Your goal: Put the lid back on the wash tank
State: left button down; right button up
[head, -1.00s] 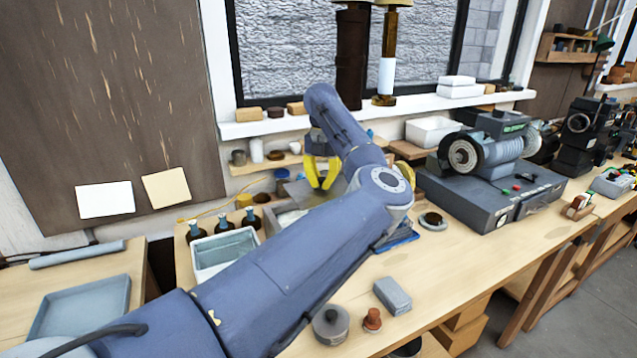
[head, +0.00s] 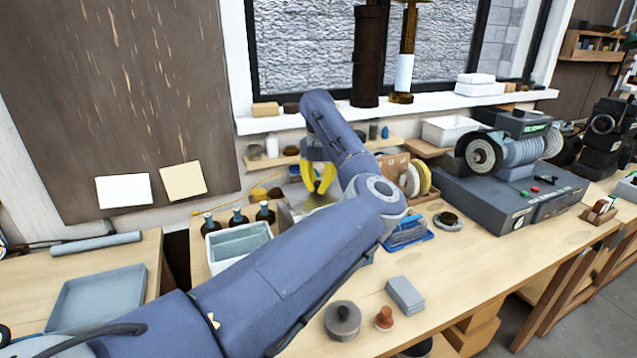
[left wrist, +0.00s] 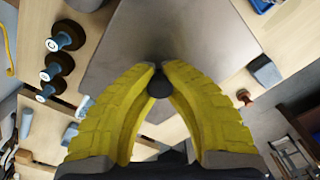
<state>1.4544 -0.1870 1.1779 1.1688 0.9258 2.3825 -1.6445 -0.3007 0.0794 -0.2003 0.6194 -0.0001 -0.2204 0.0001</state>
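My left gripper (head: 318,180) reaches over the back of the bench, fingers pointing down. In the left wrist view its yellow fingers (left wrist: 160,78) close around a small dark knob (left wrist: 159,88). The knob is on a flat grey plate, the lid (left wrist: 165,35), which spreads out below the fingers. In the head view the lid is mostly hidden behind my left arm. A grey metal shape behind the arm looks like the wash tank, but it is mostly covered. I cannot tell whether the lid touches it. My right gripper is not in view.
A pale open tub (head: 212,266) and several dark bottles (head: 238,218) stand left of the gripper. A grey block (head: 404,294) and a round grey pot (head: 342,320) lie in front.

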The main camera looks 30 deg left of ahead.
pick_arm(q)
jog(key=shift+f, duration=0.25)
jog(key=shift+g, duration=0.3)
jog(key=shift+f, duration=0.15)
jog(key=shift+f, duration=1.9)
jog(key=shift+f, duration=0.3)
jog(key=c, duration=1.5)
grip_release()
